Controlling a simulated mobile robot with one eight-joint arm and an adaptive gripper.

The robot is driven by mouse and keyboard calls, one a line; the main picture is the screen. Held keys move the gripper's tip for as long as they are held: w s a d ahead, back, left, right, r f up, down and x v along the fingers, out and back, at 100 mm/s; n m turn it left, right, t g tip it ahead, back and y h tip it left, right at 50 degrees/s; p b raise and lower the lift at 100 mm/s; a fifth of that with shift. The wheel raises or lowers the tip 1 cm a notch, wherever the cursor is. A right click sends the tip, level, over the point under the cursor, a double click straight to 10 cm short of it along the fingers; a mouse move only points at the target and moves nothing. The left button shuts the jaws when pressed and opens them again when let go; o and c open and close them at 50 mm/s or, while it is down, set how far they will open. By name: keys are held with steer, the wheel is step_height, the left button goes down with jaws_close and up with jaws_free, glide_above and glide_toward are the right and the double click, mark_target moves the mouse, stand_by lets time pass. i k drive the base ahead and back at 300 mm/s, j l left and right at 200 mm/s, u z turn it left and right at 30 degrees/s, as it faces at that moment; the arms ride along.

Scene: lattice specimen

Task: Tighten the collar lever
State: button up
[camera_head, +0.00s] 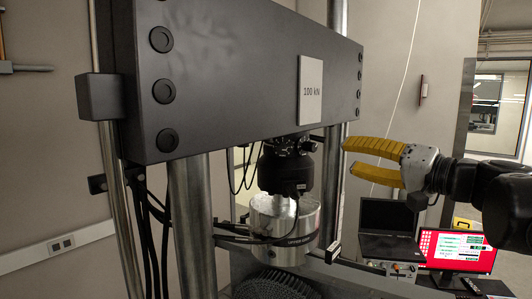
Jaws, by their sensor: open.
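My gripper (350,156) has two yellow fingers spread apart, pointing left, with nothing between them. It is right of the test machine's black collar (289,146), which sits just under the dark crossbeam. The fingertips appear apart from the collar, though I cannot judge the depth. Small dark knobs or a short lever show on the collar, too small and dark to tell apart or to read the lever's angle. Below the collar is a black cylindrical body (286,174), above a shiny metal cylinder (284,228) with a cable around it.
Thick steel columns (192,225) stand at both sides. Black cables hang left of the collar. A dark ribbed or mesh object (272,286) is at the bottom. A laptop (389,218) and a red-screened monitor (456,250) are behind, lower right.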

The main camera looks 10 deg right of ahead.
mark_target(317, 139)
steer(key=i+l+u, duration=0.1)
steer(key=l, duration=0.3)
steer(key=i+l+u, duration=0.1)
steer(key=l, duration=0.25)
steer(key=i+l+u, duration=0.1)
steer(key=l, duration=0.3)
steer(key=i+l, duration=0.25)
steer(key=l, duration=0.2)
steer(key=j+u, duration=0.05)
